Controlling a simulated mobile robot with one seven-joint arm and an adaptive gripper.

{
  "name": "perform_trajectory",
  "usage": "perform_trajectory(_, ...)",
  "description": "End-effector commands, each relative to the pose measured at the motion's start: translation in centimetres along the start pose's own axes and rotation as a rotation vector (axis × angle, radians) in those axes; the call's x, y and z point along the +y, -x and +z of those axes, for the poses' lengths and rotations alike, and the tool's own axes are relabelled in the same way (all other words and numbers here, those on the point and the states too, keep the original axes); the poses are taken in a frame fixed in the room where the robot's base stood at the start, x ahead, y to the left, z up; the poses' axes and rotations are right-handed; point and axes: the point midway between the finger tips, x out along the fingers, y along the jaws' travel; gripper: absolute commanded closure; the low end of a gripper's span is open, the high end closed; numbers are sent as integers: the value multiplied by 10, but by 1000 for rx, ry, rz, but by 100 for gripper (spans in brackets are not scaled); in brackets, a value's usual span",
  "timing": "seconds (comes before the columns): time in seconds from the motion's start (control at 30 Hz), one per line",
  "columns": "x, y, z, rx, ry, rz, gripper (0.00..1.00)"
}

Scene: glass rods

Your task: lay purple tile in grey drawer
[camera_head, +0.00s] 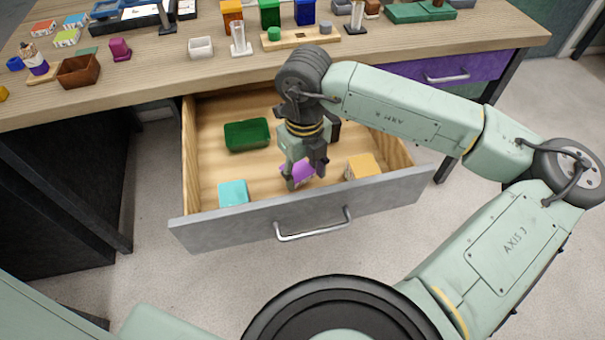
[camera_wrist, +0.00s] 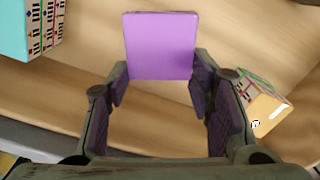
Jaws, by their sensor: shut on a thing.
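The purple tile (camera_head: 299,171) is between the fingers of my gripper (camera_head: 305,177), inside the open grey drawer (camera_head: 300,222). In the wrist view the tile (camera_wrist: 161,45) is a flat purple square, gripped near its lower edge by both fingertips of my gripper (camera_wrist: 158,88). The drawer has a grey front with a metal handle and a light wooden inside. The tile is over the drawer floor; whether it touches the floor I cannot tell. My gripper hides part of the tile in the head view.
In the drawer, a green tray (camera_head: 247,134) lies at the back left, a cyan box (camera_head: 233,193) at the front left and a tan-topped box (camera_head: 362,166) to the right. A dark object (camera_head: 333,131) is partly hidden behind my gripper. The tabletop (camera_head: 160,75) above holds many small items.

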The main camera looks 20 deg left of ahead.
Motion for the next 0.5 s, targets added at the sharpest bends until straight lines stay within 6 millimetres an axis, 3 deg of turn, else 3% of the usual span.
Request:
perform_trajectory(0.23,1,-32,0,1,1,3,85)
perform_trajectory(0.5,0,-36,0,-1,1,0,85)
